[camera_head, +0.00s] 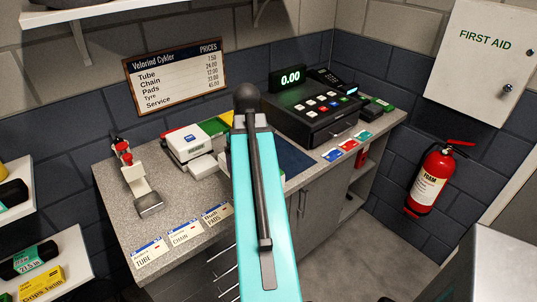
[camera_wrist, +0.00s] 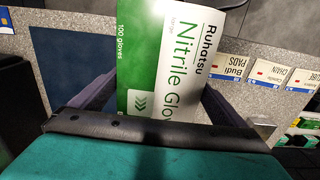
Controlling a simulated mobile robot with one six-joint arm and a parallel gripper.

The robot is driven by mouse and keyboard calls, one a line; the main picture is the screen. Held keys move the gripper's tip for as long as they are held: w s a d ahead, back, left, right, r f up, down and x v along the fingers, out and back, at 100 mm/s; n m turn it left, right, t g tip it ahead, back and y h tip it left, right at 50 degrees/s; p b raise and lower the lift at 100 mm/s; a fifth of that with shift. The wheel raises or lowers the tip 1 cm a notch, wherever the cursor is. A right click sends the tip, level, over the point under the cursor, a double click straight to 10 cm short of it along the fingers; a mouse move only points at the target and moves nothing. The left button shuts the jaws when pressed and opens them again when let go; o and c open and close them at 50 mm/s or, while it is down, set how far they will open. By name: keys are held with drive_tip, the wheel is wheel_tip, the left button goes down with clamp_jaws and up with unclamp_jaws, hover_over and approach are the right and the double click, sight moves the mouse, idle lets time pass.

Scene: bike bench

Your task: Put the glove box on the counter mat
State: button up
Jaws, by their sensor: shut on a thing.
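The glove box (camera_wrist: 165,60) is white and green, with "Nitrile" lettering, and fills the middle of the wrist view. My gripper (camera_wrist: 157,98) is shut on it, with one dark finger on each side. The counter mat (camera_wrist: 62,70) is a dark blue rectangle just left of the box in the wrist view. The box overlaps the mat's right side in that view; its height above the counter is unclear. In the head view the mat (camera_head: 292,158) shows right of my turquoise arm, which hides my gripper and most of what lies behind it.
A black cash register (camera_head: 312,112) stands behind the mat, with several coloured cards along its right front. A white device (camera_head: 187,143) and a red-topped tool (camera_head: 130,165) stand at left. Labelled cards (camera_head: 184,233) line the front edge. Speckled counter (camera_head: 110,195) is bare at far left.

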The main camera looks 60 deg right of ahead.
drive_tip(key=w+d+p, duration=0.1)
drive_tip(key=d, duration=0.4)
drive_tip(key=w+d+p, duration=0.1)
drive_tip(key=d+p, duration=0.1)
drive_tip(key=d, duration=0.2)
drive_tip(key=w+d+f+p, duration=0.1)
drive_tip(key=d, duration=0.4)
drive_tip(key=shift+w+d+f+p, duration=0.1)
drive_tip(key=shift+w+d+p, duration=0.15)
drive_tip(key=shift+d+p, duration=0.1)
drive_tip(key=shift+d+f, duration=0.1)
drive_tip(key=shift+d, duration=0.15)
drive_tip(key=shift+f, duration=0.1)
drive_tip(key=shift+f+p, duration=0.95)
drive_tip(key=shift+f, duration=0.7)
drive_tip(key=shift+f, duration=0.15)
drive_tip(key=o, duration=1.2)
drive_tip(key=shift+a, duration=0.1)
drive_tip(key=shift+r, duration=0.25)
